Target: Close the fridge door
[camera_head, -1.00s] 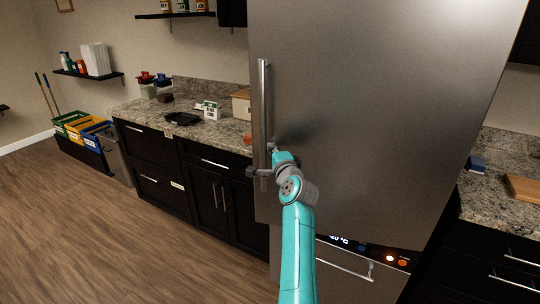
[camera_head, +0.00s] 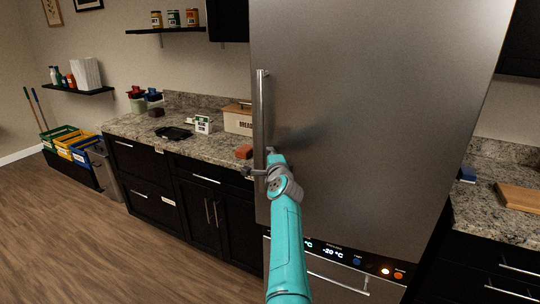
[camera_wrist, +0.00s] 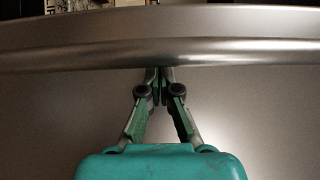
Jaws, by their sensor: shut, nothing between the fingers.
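The fridge door (camera_head: 370,120) is a tall grey steel panel filling the middle of the head view. It looks nearly in line with the fridge body, but I cannot tell whether it is fully shut. Its long upright handle (camera_head: 261,110) is near the door's left edge. In the wrist view the handle (camera_wrist: 80,57) runs across the upper part. My gripper (camera_head: 270,154) is at the lower part of the handle, on its right side, close to the door face. In the wrist view its fingers (camera_wrist: 160,74) are together and empty, with tips at the handle; contact is unclear.
Below the door are a lit control panel (camera_head: 350,259) and a drawer handle (camera_head: 338,284). Granite counter (camera_head: 150,130) with a bread box (camera_head: 238,122) and small items lies left. Another counter with a wooden board (camera_head: 518,196) is right. Open wood floor lies left.

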